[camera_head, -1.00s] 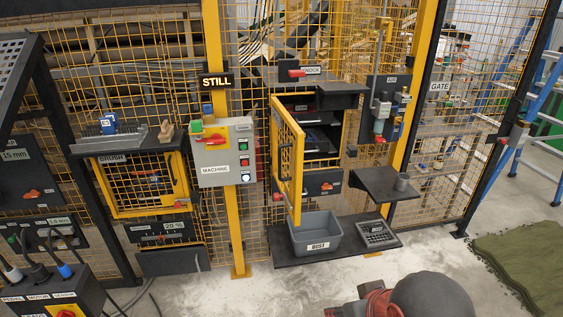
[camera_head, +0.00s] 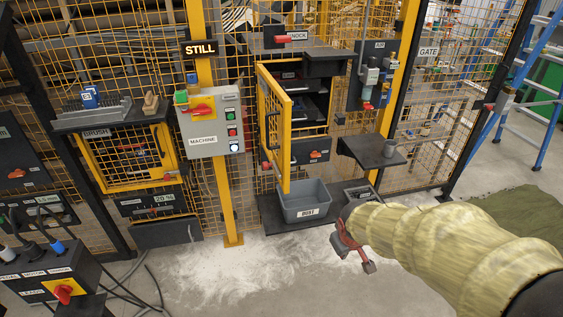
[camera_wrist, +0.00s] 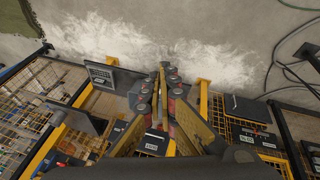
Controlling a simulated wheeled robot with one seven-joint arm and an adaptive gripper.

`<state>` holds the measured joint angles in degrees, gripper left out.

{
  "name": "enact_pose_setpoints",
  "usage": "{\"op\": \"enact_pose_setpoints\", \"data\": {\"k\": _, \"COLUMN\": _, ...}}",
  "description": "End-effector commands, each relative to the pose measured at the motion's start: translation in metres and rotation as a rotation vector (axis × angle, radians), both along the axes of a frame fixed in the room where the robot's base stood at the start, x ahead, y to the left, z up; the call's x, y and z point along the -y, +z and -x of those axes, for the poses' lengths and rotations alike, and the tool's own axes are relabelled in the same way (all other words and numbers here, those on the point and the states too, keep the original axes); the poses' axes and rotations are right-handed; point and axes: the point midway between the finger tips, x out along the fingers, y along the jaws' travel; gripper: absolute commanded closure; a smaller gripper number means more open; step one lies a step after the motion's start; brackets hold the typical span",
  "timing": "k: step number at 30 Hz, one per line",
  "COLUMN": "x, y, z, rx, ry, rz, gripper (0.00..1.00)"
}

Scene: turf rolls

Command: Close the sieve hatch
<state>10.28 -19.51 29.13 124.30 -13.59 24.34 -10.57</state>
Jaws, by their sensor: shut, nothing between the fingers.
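The hatch door (camera_head: 284,140), a yellow-framed mesh panel, stands swung open toward me in the head view. Behind it is a dark opening with shelves (camera_head: 308,102); no sieve label is readable on it. My gripper (camera_head: 356,254) is at the end of the pale sleeved arm, low and to the right of the door, apart from it, with open floor around it. In the wrist view my gripper (camera_wrist: 163,72) has its fingers together with nothing between them. I cannot clearly make out the door there.
A grey dust bin (camera_head: 304,206) sits on a low black shelf below the door. A small side shelf (camera_head: 368,155) with a cup juts out on the right. The grey machine box (camera_head: 211,128) hangs on the post left of the door.

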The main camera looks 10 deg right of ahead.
Motion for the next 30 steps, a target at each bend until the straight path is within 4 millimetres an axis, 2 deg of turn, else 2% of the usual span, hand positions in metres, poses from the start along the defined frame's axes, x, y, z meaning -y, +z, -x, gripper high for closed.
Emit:
{"op": "enact_pose_setpoints", "data": {"k": 1, "x": 0.009, "y": -0.018, "z": -0.025, "rx": 0.028, "ry": 0.071, "rz": 0.034, "gripper": 1.0}}
{"op": "enact_pose_setpoints", "data": {"k": 6, "x": 0.017, "y": -0.055, "z": -0.108, "rx": 0.2, "ry": 0.379, "rz": 0.167, "gripper": 1.0}}
{"op": "enact_pose_setpoints", "data": {"k": 9, "x": 0.008, "y": -0.064, "z": -0.15, "rx": 0.327, "ry": 0.567, "rz": 0.249, "gripper": 1.0}}
{"op": "enact_pose_setpoints", "data": {"k": 12, "x": -0.009, "y": -0.062, "z": -0.186, "rx": 0.473, "ry": 0.749, "rz": 0.34, "gripper": 1.0}}
{"op": "enact_pose_setpoints", "data": {"k": 14, "x": -0.024, "y": -0.053, "z": -0.204, "rx": 0.573, "ry": 0.854, "rz": 0.403, "gripper": 1.0}}
{"op": "enact_pose_setpoints", "data": {"k": 16, "x": -0.044, "y": -0.033, "z": -0.222, "rx": 0.701, "ry": 0.969, "rz": 0.486, "gripper": 1.0}}
{"op": "enact_pose_setpoints", "data": {"k": 19, "x": -0.07, "y": 0.01, "z": -0.239, "rx": 0.886, "ry": 1.096, "rz": 0.619, "gripper": 1.0}}
{"op": "enact_pose_setpoints", "data": {"k": 22, "x": -0.089, "y": 0.051, "z": -0.245, "rx": 1.034, "ry": 1.177, "rz": 0.741, "gripper": 1.0}}
{"op": "enact_pose_setpoints", "data": {"k": 26, "x": -0.102, "y": 0.077, "z": -0.241, "rx": 1.137, "ry": 1.224, "rz": 0.849, "gripper": 1.0}}
{"op": "enact_pose_setpoints", "data": {"k": 30, "x": -0.105, "y": 0.081, "z": -0.244, "rx": 1.145, "ry": 1.243, "rz": 0.896, "gripper": 1.0}}
